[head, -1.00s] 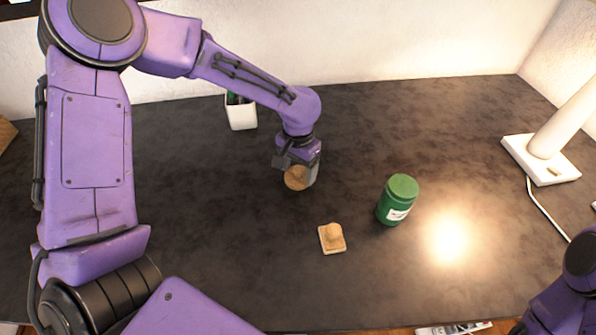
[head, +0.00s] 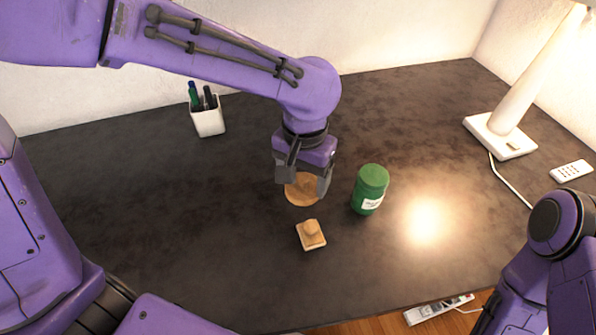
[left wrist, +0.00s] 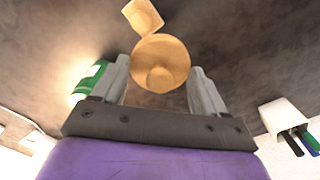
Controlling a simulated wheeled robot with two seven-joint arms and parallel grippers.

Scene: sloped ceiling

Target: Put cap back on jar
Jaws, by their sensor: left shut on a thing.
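A round light-wood cap (head: 302,192) with a small knob lies between the fingers of my left gripper (head: 306,184), which is shut on it. The cap also shows in the left wrist view (left wrist: 160,58), knob facing the camera. I cannot tell whether it touches the table. A green jar (head: 369,189) with a white label stands upright just right of the gripper, apart from it; its top looks plain green. A square wooden piece with a knob (head: 311,236) lies on the table below the gripper. My right gripper is out of view; part of that arm shows at the right edge.
A white pen cup (head: 208,121) stands at the back left. A white lamp (head: 500,143) with a cord and a white remote (head: 571,171) are at the right. A power strip (head: 438,309) lies past the front edge. The dark table (head: 150,190) is clear at left.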

